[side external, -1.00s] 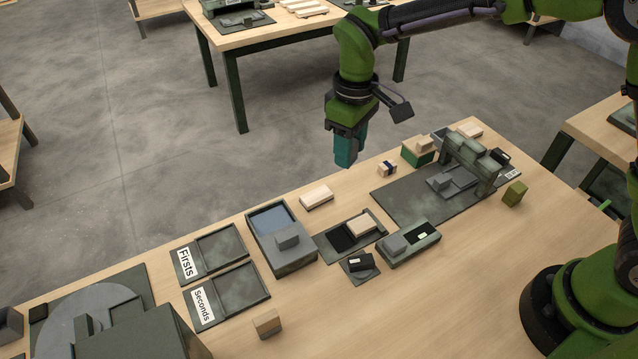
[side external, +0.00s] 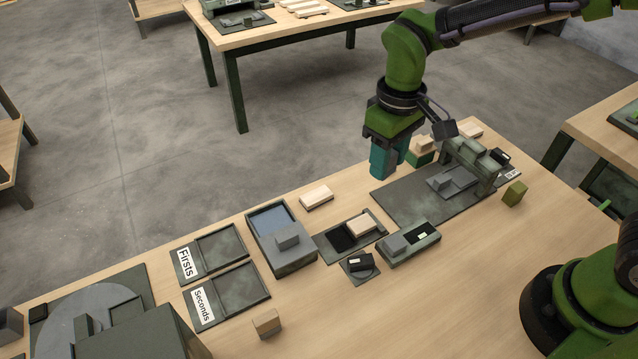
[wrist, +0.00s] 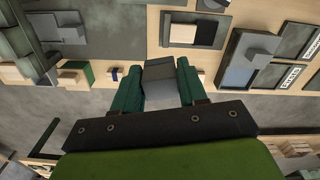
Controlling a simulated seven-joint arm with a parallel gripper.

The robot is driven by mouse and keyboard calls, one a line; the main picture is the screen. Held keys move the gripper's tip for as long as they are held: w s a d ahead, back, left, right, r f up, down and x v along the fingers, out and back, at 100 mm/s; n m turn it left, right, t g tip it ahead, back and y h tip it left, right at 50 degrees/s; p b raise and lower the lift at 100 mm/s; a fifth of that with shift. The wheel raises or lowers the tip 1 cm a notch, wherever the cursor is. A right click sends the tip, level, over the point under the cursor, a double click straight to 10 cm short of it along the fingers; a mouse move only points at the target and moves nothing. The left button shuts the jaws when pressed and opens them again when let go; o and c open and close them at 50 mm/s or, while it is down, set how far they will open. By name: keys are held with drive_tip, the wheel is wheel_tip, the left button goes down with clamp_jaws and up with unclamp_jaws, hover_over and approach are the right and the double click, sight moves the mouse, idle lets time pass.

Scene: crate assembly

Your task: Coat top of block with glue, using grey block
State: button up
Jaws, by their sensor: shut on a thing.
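My gripper (side external: 383,165) is above the far side of the table, left of the grey fixture. In the wrist view its green fingers (wrist: 160,95) are shut on a grey block (wrist: 160,72). The side view does not show that block clearly. A pale block (side external: 360,226) lies on a dark mat beside a black pad, and another pale block (side external: 316,196) lies on bare table. I cannot tell which block is the one to coat. A grey tray (side external: 294,265) with a blue inside has a grey piece on it. No glue can be made out.
The grey bridge-shaped fixture (side external: 475,160) stands on a dark mat (side external: 410,205) at the right. A grey holder (side external: 415,250), a small black item (side external: 360,264) and the Firsts (side external: 220,247) and Seconds (side external: 235,290) trays lie nearer. Bare table is free at the front right.

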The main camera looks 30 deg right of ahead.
drive_tip(key=s+a+f+m, duration=0.1)
drive_tip(key=s+a+f, duration=0.15)
drive_tip(key=a, duration=0.35)
drive_tip(key=shift+m, duration=0.6)
drive_tip(key=shift+w+f, duration=0.2)
drive_tip(key=shift+f, duration=1.05)
drive_tip(key=shift+w+f, duration=0.2)
drive_tip(key=shift+f, duration=1)
drive_tip(key=shift+w+f, duration=0.2)
drive_tip(key=shift+f, duration=1.05)
drive_tip(key=shift+d+f, duration=0.15)
drive_tip(key=shift+f, duration=0.15)
drive_tip(key=shift+d, duration=1.75)
drive_tip(key=a, duration=0.4)
wheel_tip(320, 180, up, 8)
